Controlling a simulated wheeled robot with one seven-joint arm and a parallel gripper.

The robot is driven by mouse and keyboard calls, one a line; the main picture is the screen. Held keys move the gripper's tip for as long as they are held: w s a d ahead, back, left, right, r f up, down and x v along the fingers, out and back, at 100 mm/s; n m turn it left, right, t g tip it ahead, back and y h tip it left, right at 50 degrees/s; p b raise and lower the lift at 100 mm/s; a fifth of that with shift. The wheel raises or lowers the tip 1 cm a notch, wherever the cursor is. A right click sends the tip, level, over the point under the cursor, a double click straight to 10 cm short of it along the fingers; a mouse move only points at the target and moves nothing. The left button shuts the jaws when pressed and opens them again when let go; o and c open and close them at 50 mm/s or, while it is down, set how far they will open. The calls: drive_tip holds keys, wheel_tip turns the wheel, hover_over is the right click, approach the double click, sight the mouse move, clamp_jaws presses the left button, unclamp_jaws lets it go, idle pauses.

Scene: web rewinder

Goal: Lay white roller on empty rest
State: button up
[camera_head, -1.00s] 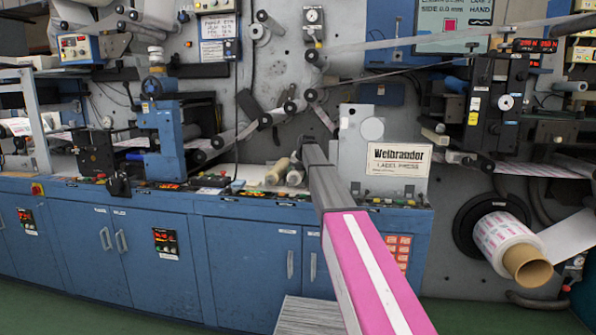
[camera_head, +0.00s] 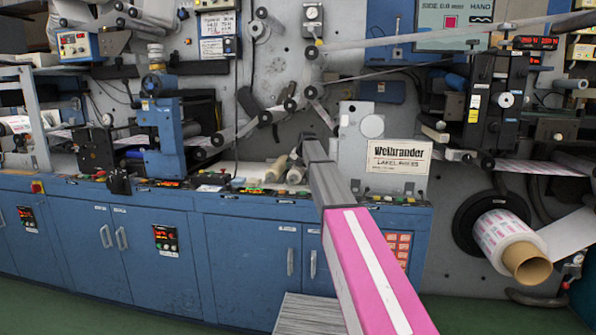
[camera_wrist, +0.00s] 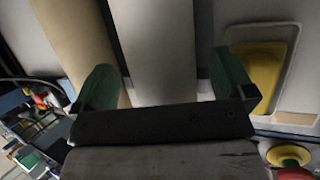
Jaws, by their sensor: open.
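The white roller (camera_wrist: 153,45) runs up the middle of the wrist view. It also shows in the head view (camera_head: 296,174), lying on the machine's ledge beside a tan roller (camera_head: 277,169). My gripper (camera_wrist: 163,85) is open, with one green finger on each side of the white roller. I cannot tell whether the fingers touch the roller. In the head view my arm hides part of the gripper area. I cannot make out the empty rest clearly.
A yellow piece in a pale recessed tray (camera_wrist: 285,95) lies right of my gripper. A red button on a yellow base (camera_wrist: 289,155) is close below it. The white Weibrander panel (camera_head: 385,140) stands right of the rollers. Buttons line the ledge's front.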

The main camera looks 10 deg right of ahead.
drive_tip(key=v, duration=1)
drive_tip(key=shift+s, duration=0.1)
